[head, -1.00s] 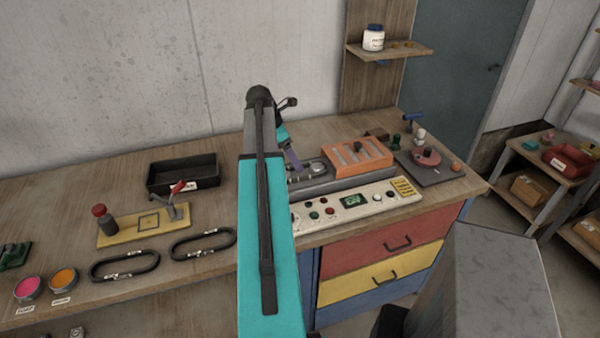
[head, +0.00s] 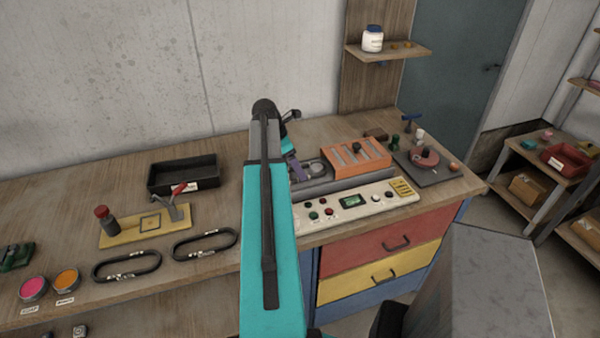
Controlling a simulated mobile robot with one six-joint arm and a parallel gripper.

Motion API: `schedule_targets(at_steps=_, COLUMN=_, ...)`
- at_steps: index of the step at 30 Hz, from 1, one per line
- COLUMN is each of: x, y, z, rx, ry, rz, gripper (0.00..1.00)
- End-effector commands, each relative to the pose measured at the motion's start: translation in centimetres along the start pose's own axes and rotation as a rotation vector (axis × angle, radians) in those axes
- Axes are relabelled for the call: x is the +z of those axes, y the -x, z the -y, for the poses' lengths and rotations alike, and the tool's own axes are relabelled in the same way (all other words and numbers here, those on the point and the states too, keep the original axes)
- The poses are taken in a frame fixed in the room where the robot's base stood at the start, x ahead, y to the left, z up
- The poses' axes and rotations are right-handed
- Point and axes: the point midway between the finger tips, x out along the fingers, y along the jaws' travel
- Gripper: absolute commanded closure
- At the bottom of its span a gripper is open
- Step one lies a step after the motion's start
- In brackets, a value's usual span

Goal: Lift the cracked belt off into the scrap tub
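The machine (head: 330,182) with a grey bed and an orange slotted cover (head: 357,160) stands on the bench to the right of my arm. A round grey pulley shows at its left end, partly behind my arm. I cannot make out the cracked belt on it. A black open tub (head: 182,179) with a white label, probably the scrap tub, stands at the back of the bench, left of my arm.
Two black oval belts (head: 127,266) (head: 205,244) lie flat on the front of the bench. A cream control panel (head: 350,203) fronts the machine. Pink and orange pots (head: 34,289) (head: 66,279) stand at far left.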

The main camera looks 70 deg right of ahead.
Motion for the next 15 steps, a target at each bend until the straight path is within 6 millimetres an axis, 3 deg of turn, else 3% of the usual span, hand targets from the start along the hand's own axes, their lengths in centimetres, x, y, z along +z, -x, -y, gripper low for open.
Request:
schedule_targets(at_steps=7, x=0.1, y=-1.9, z=0.1, rx=-0.002, ry=-0.001, rz=-0.001, gripper=0.20)
schedule_targets(at_steps=15, x=0.0, y=-2.4, z=0.1, rx=0.000, ry=-0.001, rz=0.000, gripper=0.20)
